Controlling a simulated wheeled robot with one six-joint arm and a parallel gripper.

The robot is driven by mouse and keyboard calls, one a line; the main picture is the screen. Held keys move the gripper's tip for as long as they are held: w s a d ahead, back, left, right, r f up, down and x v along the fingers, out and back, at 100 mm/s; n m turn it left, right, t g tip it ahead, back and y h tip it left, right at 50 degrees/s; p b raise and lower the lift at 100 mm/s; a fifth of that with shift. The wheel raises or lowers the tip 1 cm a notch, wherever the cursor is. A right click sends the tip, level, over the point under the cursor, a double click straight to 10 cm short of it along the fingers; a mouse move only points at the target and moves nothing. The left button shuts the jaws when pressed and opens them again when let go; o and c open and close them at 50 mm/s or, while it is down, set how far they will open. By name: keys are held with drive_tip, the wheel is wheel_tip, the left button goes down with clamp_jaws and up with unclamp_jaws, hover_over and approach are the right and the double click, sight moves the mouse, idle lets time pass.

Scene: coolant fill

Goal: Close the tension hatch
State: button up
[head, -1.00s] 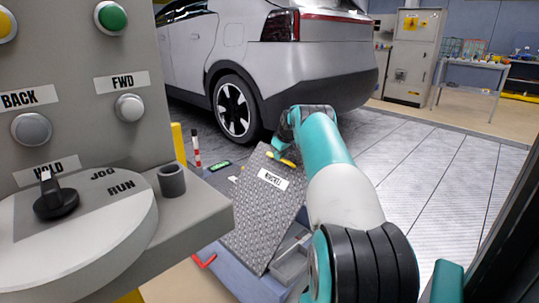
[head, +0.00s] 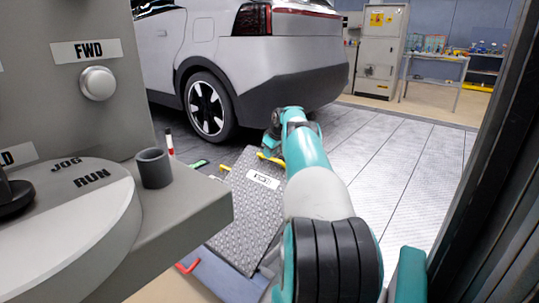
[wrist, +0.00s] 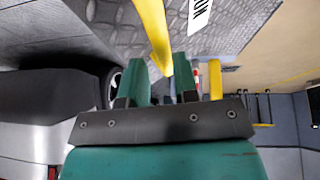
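The tension hatch (head: 240,210) is a grey diamond-plate panel with a white label, and it stands tilted up rather than flat. Its yellow handle (head: 272,158) is at the upper edge. In the wrist view the patterned plate (wrist: 225,30) fills the top, and the yellow handle (wrist: 153,30) runs down to between my fingers. My gripper (wrist: 163,78) has its green fingers close on both sides of the handle and appears shut on it. In the head view my gripper (head: 270,145) is at the handle, partly hidden by my arm.
A grey control panel (head: 95,120) with a FWD button and a selector dial stands close at left. A silver car (head: 250,60) is behind the hatch. A dark frame (head: 490,180) is close at right. The plated floor (head: 400,160) is clear.

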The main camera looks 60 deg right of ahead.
drive_tip(key=shift+o, duration=0.8)
drive_tip(key=shift+s, duration=0.1)
drive_tip(key=p+v, duration=0.3)
drive_tip(key=v, duration=1.4)
drive_tip(key=shift+a+r, duration=0.1)
